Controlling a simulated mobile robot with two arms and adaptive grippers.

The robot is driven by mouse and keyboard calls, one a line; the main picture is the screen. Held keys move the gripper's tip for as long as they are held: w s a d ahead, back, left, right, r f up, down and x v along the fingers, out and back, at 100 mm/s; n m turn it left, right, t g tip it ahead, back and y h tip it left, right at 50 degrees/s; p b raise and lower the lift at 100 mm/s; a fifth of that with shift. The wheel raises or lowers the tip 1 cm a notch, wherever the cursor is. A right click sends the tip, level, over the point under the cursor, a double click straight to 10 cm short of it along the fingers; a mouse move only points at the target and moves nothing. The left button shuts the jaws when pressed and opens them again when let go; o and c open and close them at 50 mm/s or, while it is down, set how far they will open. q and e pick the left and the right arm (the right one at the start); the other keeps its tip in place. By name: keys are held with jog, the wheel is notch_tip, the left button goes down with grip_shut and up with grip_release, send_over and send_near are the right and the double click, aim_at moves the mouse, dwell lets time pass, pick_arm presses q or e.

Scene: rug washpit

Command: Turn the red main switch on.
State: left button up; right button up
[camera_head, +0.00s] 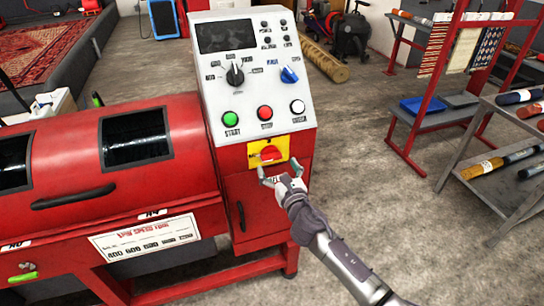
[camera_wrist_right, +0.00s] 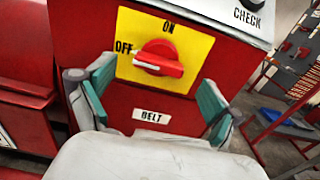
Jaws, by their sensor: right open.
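The red main switch (camera_head: 270,153) is a rotary knob on a yellow plate (camera_head: 254,160), on the front of the red machine below the sloped control panel. In the right wrist view the red main switch (camera_wrist_right: 160,58) has its grip bar lying roughly level, with a white mark at the left end, toward OFF. ON is printed at the top of the yellow plate (camera_wrist_right: 190,40). My right gripper (camera_head: 281,177) is open and empty just in front of and below the knob; its fingers (camera_wrist_right: 157,92) stand apart on either side, not touching it. My left gripper is out of view.
The control panel (camera_head: 219,80) above carries a black selector, a blue selector and green, red and white buttons. A BELT label (camera_wrist_right: 151,116) sits below the switch. A red rack (camera_head: 420,155) and a shelf of rolls (camera_head: 480,195) stand right; the floor between is clear.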

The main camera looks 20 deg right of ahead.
aim_at(273, 159)
jog(key=w, duration=0.5)
jog(key=shift+a, duration=0.1)
jog(key=c, duration=1.2)
jog(key=shift+o, duration=0.2)
